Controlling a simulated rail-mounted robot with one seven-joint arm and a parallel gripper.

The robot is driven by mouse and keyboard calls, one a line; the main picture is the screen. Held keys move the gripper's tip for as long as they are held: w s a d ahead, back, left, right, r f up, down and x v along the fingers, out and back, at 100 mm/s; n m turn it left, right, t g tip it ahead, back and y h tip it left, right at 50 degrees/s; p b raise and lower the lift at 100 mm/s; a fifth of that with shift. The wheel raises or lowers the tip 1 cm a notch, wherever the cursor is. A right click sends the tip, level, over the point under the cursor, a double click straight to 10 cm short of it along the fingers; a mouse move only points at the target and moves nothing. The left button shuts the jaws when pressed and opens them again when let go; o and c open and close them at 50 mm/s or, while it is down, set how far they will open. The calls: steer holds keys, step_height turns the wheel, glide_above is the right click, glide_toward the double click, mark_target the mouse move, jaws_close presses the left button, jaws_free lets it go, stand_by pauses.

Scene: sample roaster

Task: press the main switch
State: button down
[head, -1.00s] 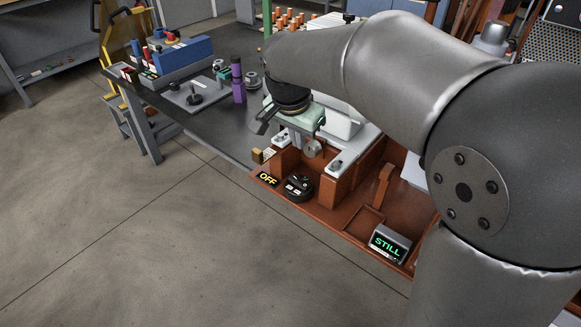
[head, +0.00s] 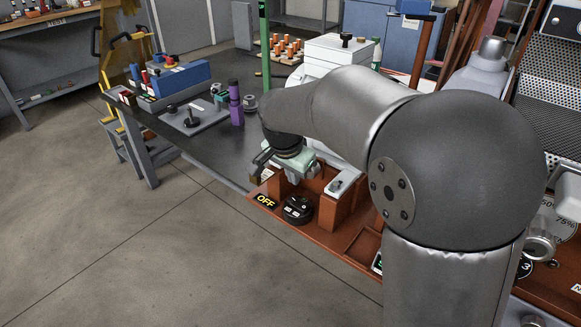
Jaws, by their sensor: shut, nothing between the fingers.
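A round black switch (head: 297,209) with small pale markings sits on the front left of the red-brown machine base (head: 330,241). A black plate with yellow "OFF" letters (head: 265,201) is just left of it. I take this switch to be the main switch; no name on it is readable. My gripper (head: 292,173), with a pale green body, hangs behind and above the switch, apart from it. Its fingers are shut and empty, and their tips are partly hidden.
Red-brown uprights (head: 331,213) stand beside and behind the switch. A dark table (head: 212,143) at the left carries a blue block (head: 180,79) and purple cylinders (head: 236,103). My arm hides much of the machine's right side. The floor in front is clear.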

mark_target(293, 198)
steer(key=x, duration=0.2)
steer(key=b+x, duration=0.1)
steer(key=x, duration=0.1)
steer(key=a+x, duration=0.1)
steer(key=x, duration=0.1)
steer(key=shift+s+f, duration=0.25)
steer(key=shift+f, duration=0.05)
steer(key=shift+a, duration=0.1)
steer(key=shift+w+a+f+g+h+p, duration=0.15)
steer(key=shift+g+h+p, duration=0.2)
steer(key=shift+p, duration=0.4)
steer(key=shift+f, duration=0.3)
steer(key=shift+s+d+r, duration=0.25)
steer(key=shift+s+d, duration=0.2)
steer(key=shift+d, duration=0.15)
